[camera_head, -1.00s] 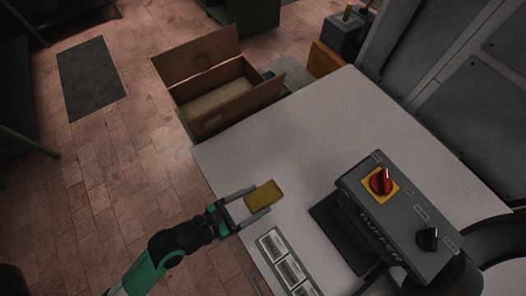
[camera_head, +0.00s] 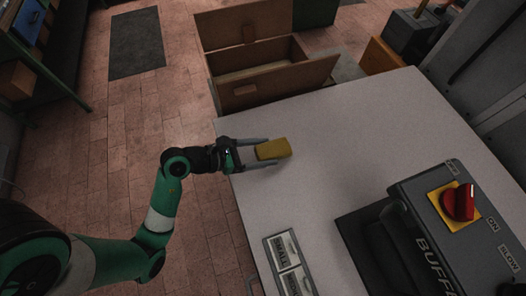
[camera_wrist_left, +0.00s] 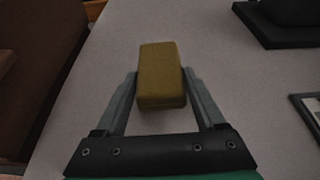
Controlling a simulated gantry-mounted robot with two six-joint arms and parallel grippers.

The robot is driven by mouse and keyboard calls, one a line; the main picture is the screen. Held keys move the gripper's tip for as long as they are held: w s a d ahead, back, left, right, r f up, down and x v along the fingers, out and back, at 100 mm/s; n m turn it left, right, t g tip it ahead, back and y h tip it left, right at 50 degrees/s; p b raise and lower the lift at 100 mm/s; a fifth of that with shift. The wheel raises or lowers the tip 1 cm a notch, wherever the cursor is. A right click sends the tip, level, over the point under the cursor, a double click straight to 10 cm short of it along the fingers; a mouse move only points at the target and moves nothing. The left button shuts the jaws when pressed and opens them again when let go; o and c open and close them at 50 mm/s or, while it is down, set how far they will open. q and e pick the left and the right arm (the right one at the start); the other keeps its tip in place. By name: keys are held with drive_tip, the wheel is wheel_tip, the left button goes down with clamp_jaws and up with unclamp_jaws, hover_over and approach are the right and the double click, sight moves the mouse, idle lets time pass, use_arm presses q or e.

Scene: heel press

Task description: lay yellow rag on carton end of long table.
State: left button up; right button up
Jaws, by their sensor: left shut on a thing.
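The yellow rag (camera_head: 272,149) is a folded, block-like yellow piece over the left edge part of the long table (camera_head: 330,150). My left gripper (camera_head: 266,152) is shut on it, one finger along each side. In the left wrist view the yellow rag (camera_wrist_left: 161,75) sits between the two fingertips (camera_wrist_left: 160,88), with the table's grey top behind it. I cannot tell whether the rag touches the tabletop. The open brown carton (camera_head: 265,88) stands against the far end of the table. My right gripper is not seen.
A grey buffer machine (camera_head: 455,235) with a red knob stands on the table at the right. A tray of labelled slots (camera_head: 288,265) lies at the near left edge. The tabletop between rag and carton is clear. A dark mat (camera_head: 137,42) lies on the floor.

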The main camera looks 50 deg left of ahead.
use_arm(q)
drive_tip(key=f+b, duration=0.1)
drive_tip(key=f, duration=0.1)
drive_tip(key=f+b, duration=0.1)
drive_tip(key=f, duration=0.1)
drive_tip(key=shift+w+a+b, duration=0.15)
drive_tip(key=shift+a+b, duration=0.15)
drive_tip(key=shift+a, duration=0.05)
drive_tip(key=shift+f, duration=0.1)
drive_tip(key=o, duration=1.3)
drive_tip(key=shift+r, duration=0.25)
drive_tip(key=p+v, duration=0.3)
drive_tip(key=v, duration=0.8)
drive_tip(key=shift+a+f, duration=0.1)
drive_tip(key=shift+a, duration=0.05)
drive_tip(key=shift+s, duration=0.5)
